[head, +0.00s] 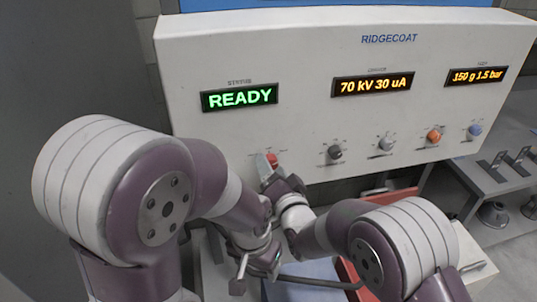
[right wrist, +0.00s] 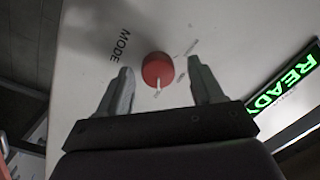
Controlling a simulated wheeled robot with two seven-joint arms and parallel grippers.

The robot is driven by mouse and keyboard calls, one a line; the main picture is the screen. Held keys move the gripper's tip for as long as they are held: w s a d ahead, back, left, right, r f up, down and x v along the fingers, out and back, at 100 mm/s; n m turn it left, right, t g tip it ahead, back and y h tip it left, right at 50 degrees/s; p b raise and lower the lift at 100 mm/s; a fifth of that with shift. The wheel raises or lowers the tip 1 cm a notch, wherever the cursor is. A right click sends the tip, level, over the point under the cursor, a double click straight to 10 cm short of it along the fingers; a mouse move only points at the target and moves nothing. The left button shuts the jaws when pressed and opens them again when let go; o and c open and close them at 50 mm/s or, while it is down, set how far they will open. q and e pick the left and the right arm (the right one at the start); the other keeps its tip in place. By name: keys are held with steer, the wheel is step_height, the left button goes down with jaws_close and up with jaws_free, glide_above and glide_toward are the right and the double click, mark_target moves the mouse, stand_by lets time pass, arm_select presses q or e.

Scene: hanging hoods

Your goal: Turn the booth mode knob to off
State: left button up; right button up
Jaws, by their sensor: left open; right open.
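The red mode knob (right wrist: 157,68) is on the booth's white control panel, beside the printed word MODE. A white pointer line shows on its lower side in the right wrist view. In the head view the knob (head: 271,159) is the leftmost in the row and partly hidden by my gripper. My right gripper (right wrist: 160,80) is open, with one finger on each side of the knob and gaps showing; it is empty. It also shows in the head view (head: 272,172), close to the panel. My left gripper (head: 258,272) is low, away from the panel, open and apparently empty.
The panel carries a green READY display (head: 239,97), two amber displays and a row of other knobs, including a black one (head: 335,152) and an orange one (head: 433,136). A grey bench (head: 490,175) stands at the right. A red tray-like thing (head: 352,283) lies below my arms.

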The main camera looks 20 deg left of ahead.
steer(key=shift+w+d+f, duration=0.1)
steer(key=shift+w, duration=0.15)
steer(key=c, duration=1.1)
steer(key=shift+o, duration=0.2)
steer(key=shift+s+n+h+b, duration=0.1)
steer(key=shift+n+h+b, duration=0.4)
steer(key=shift+n+b, duration=4.6)
steer(key=shift+n+p, duration=0.35)
steer(key=shift+n, duration=0.25)
steer(key=o, duration=1.1)
steer(key=shift+c, duration=0.2)
